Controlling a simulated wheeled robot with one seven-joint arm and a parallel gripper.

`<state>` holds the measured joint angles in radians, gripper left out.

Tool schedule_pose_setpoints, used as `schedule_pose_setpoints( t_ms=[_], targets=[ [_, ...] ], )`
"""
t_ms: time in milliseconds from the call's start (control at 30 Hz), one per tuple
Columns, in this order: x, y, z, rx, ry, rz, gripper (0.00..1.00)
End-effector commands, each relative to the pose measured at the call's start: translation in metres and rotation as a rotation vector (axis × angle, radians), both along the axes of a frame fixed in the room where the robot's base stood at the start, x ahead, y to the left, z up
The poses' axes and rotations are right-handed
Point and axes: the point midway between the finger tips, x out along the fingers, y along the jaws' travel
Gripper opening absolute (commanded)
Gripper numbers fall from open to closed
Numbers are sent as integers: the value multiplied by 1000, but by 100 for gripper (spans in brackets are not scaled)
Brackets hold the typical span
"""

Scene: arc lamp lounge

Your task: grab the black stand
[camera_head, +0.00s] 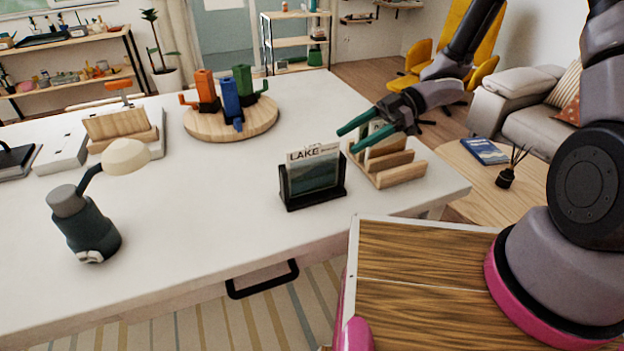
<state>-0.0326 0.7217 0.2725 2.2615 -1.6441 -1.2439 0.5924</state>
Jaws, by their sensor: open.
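The black stand (314,196) stands upright on the white table near its front right part. It holds a card or booklet (314,168) marked "LAKE" with a dark landscape picture. My gripper (350,139) has green fingers and is open, above and to the right of the black stand. Its fingers point left and down, over a wooden stand (396,178) just right of the black one. The fingers partly hide a card in that wooden stand. I see no contact between my gripper and the black stand.
A lamp-like object (85,222) stands at the left of the white table (205,225). A wooden holder (118,125) sits at the left rear. The table left of the black stand is clear.

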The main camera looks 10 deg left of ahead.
Motion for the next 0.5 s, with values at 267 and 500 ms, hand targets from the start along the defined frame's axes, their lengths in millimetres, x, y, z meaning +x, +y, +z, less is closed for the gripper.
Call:
schedule_pose_setpoints(
  t_ms=[267, 500],
  targets=[
    [-23, 27, -14, 9, 16, 26, 74],
    [-33, 44, -22, 10, 13, 22, 74]
  ],
)
